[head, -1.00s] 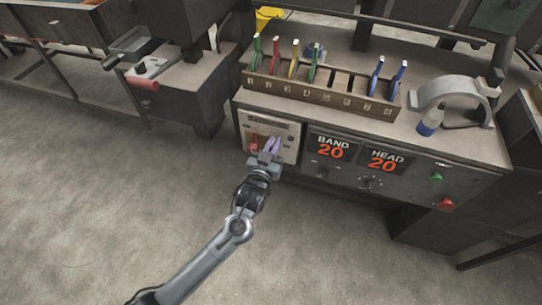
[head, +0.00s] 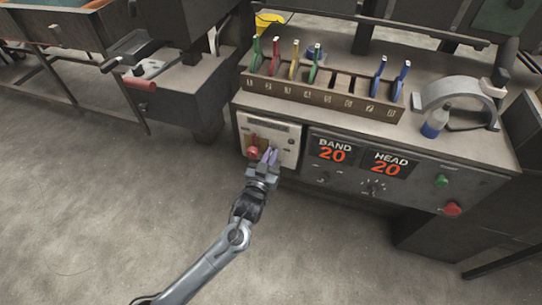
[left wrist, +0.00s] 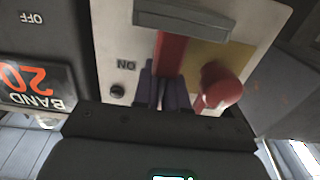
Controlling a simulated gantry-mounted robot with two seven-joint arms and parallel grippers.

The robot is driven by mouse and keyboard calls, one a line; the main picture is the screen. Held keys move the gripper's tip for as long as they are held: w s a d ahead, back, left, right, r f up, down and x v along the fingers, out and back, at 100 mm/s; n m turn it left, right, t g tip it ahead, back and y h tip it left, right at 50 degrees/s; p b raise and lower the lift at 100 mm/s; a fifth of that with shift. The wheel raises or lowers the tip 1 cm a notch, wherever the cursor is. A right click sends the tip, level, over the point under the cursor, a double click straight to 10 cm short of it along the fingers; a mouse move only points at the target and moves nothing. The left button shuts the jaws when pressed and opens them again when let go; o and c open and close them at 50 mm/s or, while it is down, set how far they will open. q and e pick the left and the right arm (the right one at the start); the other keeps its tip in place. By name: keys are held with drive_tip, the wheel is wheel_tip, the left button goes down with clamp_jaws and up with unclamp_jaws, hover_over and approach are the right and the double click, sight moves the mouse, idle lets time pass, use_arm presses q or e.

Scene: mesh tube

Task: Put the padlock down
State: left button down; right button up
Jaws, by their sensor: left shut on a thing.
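My left gripper (head: 269,156) is at the lower part of the cream switch panel (head: 283,133) on the machine front. In the left wrist view, its dark purple fingers (left wrist: 162,92) are shut on a narrow red piece, which looks like the padlock (left wrist: 171,55). The fingers hide its near end, and no shackle can be made out. In the head view the held piece is mostly hidden by the fingers. A red knob (left wrist: 220,86) on a yellow plate is close beside the fingers. I cannot tell whether the padlock touches the panel. My right gripper is not in view.
A grey ledge (left wrist: 182,18) crosses the panel beyond the red piece. BAND and HEAD displays (head: 361,157) are right of the panel. Open floor (head: 110,215) lies in front.

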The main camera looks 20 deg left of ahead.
use_arm(q)
drive_tip(key=c, duration=1.2)
unclamp_jaws()
drive_tip(key=shift+f, duration=0.1)
drive_tip(key=shift+s+r, duration=0.1)
drive_tip(key=shift+r, duration=0.15)
drive_tip(key=shift+s+p, duration=0.3)
drive_tip(key=shift+s, duration=0.05)
drive_tip(key=s+a+f+g+p, duration=0.1)
drive_tip(key=s+g, duration=0.3)
drive_tip(key=s, duration=0.8)
drive_tip(key=s+a+f+m+g+p, duration=0.1)
drive_tip(key=s+g, duration=0.4)
drive_tip(key=s, duration=0.7)
drive_tip(key=s+a+f+m+g+p, duration=0.1)
drive_tip(key=s+g, duration=0.4)
drive_tip(key=s, duration=0.7)
drive_tip(key=shift+f+h+p, duration=0.4)
drive_tip(key=shift+f+p, duration=0.1)
drive_tip(key=shift+f, duration=0.2)
